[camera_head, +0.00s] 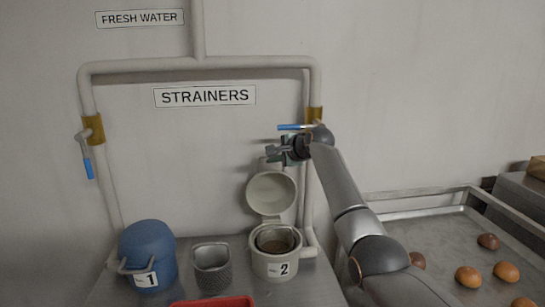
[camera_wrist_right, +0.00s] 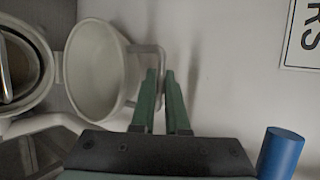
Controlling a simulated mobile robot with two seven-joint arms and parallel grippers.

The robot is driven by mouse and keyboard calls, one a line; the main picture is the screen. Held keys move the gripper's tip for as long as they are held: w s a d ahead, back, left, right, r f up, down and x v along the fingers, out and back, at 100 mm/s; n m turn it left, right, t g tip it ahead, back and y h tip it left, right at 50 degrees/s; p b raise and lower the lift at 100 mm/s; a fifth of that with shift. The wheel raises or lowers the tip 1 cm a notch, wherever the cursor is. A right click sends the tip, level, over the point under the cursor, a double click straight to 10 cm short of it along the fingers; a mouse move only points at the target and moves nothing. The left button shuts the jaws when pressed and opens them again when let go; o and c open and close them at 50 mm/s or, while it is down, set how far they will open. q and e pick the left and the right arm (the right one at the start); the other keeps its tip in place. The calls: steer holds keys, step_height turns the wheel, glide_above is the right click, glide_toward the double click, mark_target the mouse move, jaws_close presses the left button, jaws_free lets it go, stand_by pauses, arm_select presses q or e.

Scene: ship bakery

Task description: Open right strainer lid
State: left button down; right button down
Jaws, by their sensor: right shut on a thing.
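The right strainer (camera_head: 274,262) is a pale pot labelled 2, and it also shows in the right wrist view (camera_wrist_right: 48,98). Its round pale lid (camera_head: 271,191) stands raised on its hinge behind the open mouth, inner face forward. A metal basket (camera_head: 277,240) sits inside the pot. My right gripper (camera_head: 277,153) is above the raised lid. In the right wrist view its green fingers (camera_wrist_right: 160,75) are shut on the lid's handle (camera_wrist_right: 155,47), beside the lid (camera_wrist_right: 96,68). My left gripper is not in view.
A blue strainer (camera_head: 148,248) labelled 1 has its lid down. A loose metal basket (camera_head: 212,266) and a red tray (camera_head: 214,301) stand between them. A blue valve handle (camera_head: 290,127) is close to my right gripper. A metal tray (camera_head: 440,245) with several buns is at right.

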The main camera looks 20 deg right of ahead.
steer(key=shift+a+f, duration=0.1)
steer(key=c, duration=0.9)
jaws_free()
steer(key=shift+s+d+r+b, duration=0.2)
steer(key=shift+s+r+b, duration=0.1)
steer(key=shift+s, duration=0.2)
steer(key=b+v, duration=0.3)
steer(key=v, duration=0.8)
steer(key=shift+s+a+r, duration=0.1)
steer(key=shift+s, duration=0.1)
